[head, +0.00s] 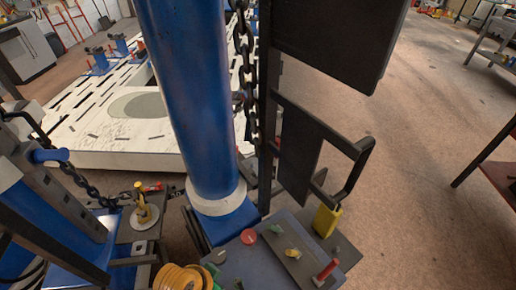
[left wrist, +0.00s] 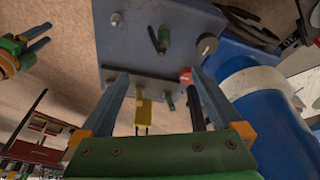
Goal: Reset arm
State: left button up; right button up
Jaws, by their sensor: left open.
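My left gripper (left wrist: 155,82) shows in the left wrist view with its two blue fingers wide apart and nothing between them. Its fingertips are near the edge of a grey-blue control box (left wrist: 125,40). The box also shows in the head view (head: 240,262), with a red button (head: 249,237), a yellow lever (head: 292,254) and a red-handled lever (head: 327,270). What looks like my right gripper (left wrist: 42,38) is at the top left of the left wrist view, its two prongs apart and empty. Neither gripper can be made out clearly in the head view.
A thick blue column (head: 190,90) stands beside a black frame (head: 295,150) with a hanging chain (head: 246,70). A yellow block (head: 326,220) is by the box. A white slotted table (head: 90,120) is behind at left. The brown floor (head: 400,120) at right is mostly clear.

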pick_arm(q)
jog(key=s+a+r+n+t+y, duration=0.1)
jog(key=s+a+r+n+y, duration=0.15)
jog(key=s+a+n, duration=0.35)
notch_tip(320, 180, down, 22)
jog(key=a+m+g+b, duration=0.1)
jog(key=b, duration=0.5)
jog(key=s+a+f+g+b, duration=0.1)
jog(key=s+f+b, duration=0.3)
jog(key=s+f, duration=0.8)
notch_tip(320, 180, down, 2)
jog(key=shift+a+f+g, duration=0.1)
jog(key=shift+a+g, duration=0.2)
jog(key=shift+a, duration=0.35)
